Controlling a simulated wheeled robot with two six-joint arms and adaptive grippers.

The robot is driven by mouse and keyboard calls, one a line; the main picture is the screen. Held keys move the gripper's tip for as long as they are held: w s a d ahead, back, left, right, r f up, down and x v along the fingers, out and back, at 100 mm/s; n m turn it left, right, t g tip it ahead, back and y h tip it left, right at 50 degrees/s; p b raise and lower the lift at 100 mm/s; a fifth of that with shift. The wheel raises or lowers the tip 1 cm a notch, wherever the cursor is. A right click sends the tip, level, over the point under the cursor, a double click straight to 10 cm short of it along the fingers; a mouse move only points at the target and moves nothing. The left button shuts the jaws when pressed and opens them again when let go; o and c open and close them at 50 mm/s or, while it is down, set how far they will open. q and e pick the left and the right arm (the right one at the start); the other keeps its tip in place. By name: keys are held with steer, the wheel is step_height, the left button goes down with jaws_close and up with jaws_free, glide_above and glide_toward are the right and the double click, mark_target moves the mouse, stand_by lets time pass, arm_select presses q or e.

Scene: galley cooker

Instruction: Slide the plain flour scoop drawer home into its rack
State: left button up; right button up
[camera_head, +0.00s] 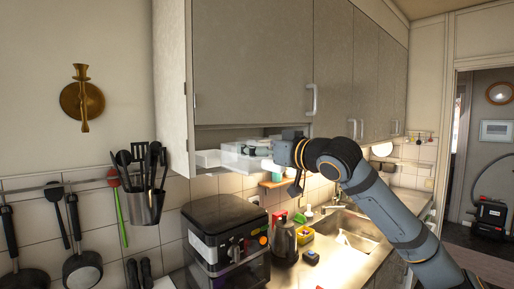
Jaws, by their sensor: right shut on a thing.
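My right gripper (262,150) reaches in from the right, under the grey wall cabinets. It is shut on a pale, translucent scoop drawer (232,157), which it holds roughly level. The drawer is at the white rack (207,158) fixed below the cabinet's underside. How far the drawer sits inside the rack cannot be told from this angle. The gripper partly hides the drawer's near end. My left gripper is not in view.
The cabinet (250,62) is close above the gripper. A black air fryer (226,243) and a kettle (284,240) stand on the counter below, beside the sink (345,228). A utensil holder (144,206) hangs on the wall at left.

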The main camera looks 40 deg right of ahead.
steer(key=shift+w+a+f, duration=0.1)
steer(key=shift+w+f, duration=0.2)
steer(key=shift+w, duration=0.5)
steer(key=shift+w+p, duration=0.5)
steer(key=shift+s, duration=0.1)
steer(key=shift+r, duration=0.1)
steer(key=shift+w+p, duration=0.4)
steer(key=shift+p, duration=0.1)
steer(key=shift+w, duration=0.15)
steer(key=shift+w+p, duration=0.5)
steer(key=shift+p, duration=0.4)
steer(key=shift+w+a+p, duration=0.15)
steer(key=shift+w+p, duration=1.5)
steer(key=shift+p, duration=0.85)
arm_select(q)
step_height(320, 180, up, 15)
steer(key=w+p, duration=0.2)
steer(key=p, duration=0.4)
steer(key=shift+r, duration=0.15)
arm_select(e)
steer(key=w, duration=1)
steer(key=shift+a, duration=0.4)
